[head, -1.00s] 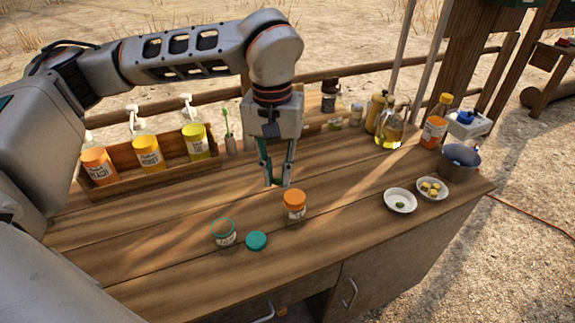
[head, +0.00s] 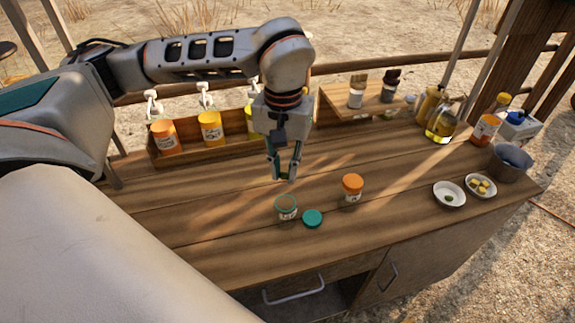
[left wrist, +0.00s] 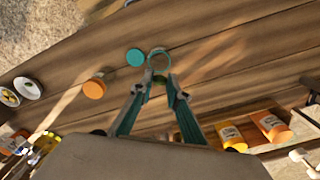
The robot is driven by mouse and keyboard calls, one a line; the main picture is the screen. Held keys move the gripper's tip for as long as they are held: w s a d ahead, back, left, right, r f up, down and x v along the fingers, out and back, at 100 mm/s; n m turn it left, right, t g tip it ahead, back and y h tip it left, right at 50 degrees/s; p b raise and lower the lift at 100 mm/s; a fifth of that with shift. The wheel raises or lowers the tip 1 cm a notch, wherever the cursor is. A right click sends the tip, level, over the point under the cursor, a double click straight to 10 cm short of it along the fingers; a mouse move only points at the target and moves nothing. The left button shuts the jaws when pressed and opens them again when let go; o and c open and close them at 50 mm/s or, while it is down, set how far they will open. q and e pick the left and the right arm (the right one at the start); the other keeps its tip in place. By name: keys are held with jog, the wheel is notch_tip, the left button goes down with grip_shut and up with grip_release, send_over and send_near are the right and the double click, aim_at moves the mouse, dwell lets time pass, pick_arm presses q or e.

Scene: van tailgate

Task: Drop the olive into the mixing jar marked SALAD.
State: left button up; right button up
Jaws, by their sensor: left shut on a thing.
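An open clear jar with a teal rim (head: 286,207) stands on the counter; its label is too small to read. A teal lid (head: 312,218) lies beside it. My left gripper (head: 288,179) points down just above and behind the jar in the head view, its tips close together on something I cannot make out. My right gripper is not in view.
An orange-lidded jar (head: 352,188) stands right of the teal lid. A dish of yellow pieces (head: 480,192), a grey pot (head: 510,165) and bottles (head: 441,122) fill the right end. A wooden rack of bottles (head: 190,153) stands at the back.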

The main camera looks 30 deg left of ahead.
aim_at(285, 211)
pick_arm(q)
jog(key=shift+f, duration=0.4)
jog(key=shift+f+b, duration=0.5)
jog(key=shift+f, duration=0.15)
notch_tip(285, 211, down, 2)
jog(key=shift+f+b, duration=0.1)
jog(key=shift+b, duration=0.8)
jog(key=shift+f+b, duration=0.3)
jog(key=shift+f, duration=0.05)
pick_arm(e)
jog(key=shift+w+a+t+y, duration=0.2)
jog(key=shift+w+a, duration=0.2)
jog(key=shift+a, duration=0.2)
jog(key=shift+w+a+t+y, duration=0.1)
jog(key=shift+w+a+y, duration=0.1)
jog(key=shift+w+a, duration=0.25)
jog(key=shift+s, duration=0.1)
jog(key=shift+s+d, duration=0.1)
